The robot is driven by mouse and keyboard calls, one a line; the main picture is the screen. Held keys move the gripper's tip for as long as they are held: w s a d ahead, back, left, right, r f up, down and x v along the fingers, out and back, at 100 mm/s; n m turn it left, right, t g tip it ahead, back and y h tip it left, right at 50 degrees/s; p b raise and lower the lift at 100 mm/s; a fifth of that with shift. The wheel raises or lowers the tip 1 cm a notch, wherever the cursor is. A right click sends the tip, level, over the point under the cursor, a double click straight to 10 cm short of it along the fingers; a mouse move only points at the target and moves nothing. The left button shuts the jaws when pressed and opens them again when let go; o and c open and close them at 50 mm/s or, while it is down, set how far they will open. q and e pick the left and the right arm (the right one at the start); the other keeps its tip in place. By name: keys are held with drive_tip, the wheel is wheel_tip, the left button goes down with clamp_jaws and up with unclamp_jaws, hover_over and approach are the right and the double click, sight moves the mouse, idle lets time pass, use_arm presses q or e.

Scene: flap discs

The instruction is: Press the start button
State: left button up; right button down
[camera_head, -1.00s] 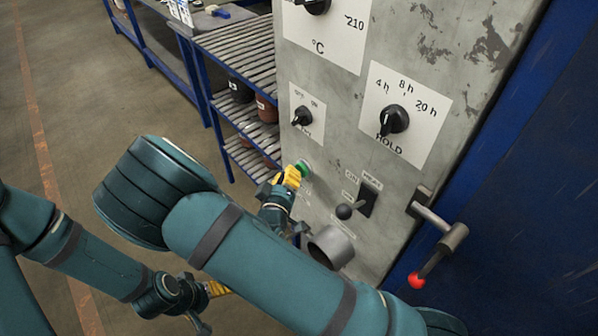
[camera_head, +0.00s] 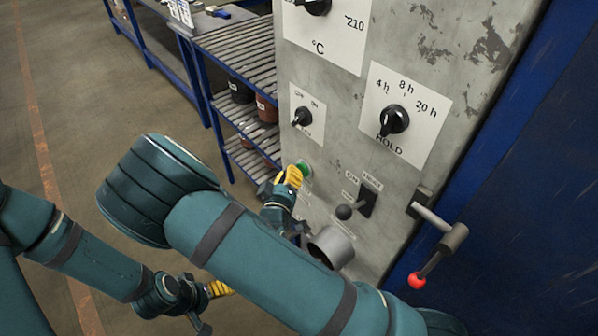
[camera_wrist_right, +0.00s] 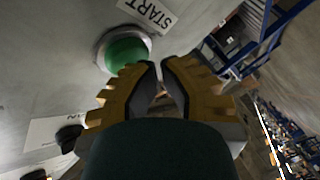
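The green start button (camera_head: 303,168) sits in a round metal collar on the grey control panel. In the right wrist view the button (camera_wrist_right: 127,54) shows large, beside a START label (camera_wrist_right: 148,12). My right gripper (camera_head: 292,176) has its yellow fingertips just in front of the button in the head view. In the wrist view its fingertips (camera_wrist_right: 161,68) come nearly together with nothing between them, beside and below the button. Whether they touch it I cannot tell. My left gripper (camera_head: 219,289) is low in the head view, mostly hidden by its wrist and my right arm.
A metal cylinder (camera_head: 331,246) juts out below the button. A slatted blue rack (camera_head: 238,70) stands left of the panel.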

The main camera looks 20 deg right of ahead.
drive_tip(key=shift+d, duration=0.2)
idle(0.5)
drive_tip(key=shift+w+d, duration=0.1)
drive_tip(key=shift+d, duration=0.2)
idle(0.6)
drive_tip(key=shift+s+a, duration=0.25)
drive_tip(key=shift+a, duration=0.35)
drive_tip(key=shift+s+a, duration=0.3)
drive_tip(key=shift+a, duration=0.55)
drive_tip(key=shift+s+a, duration=0.25)
drive_tip(key=shift+a, duration=0.55)
drive_tip(key=shift+s+a, duration=0.3)
drive_tip(key=shift+a, duration=0.55)
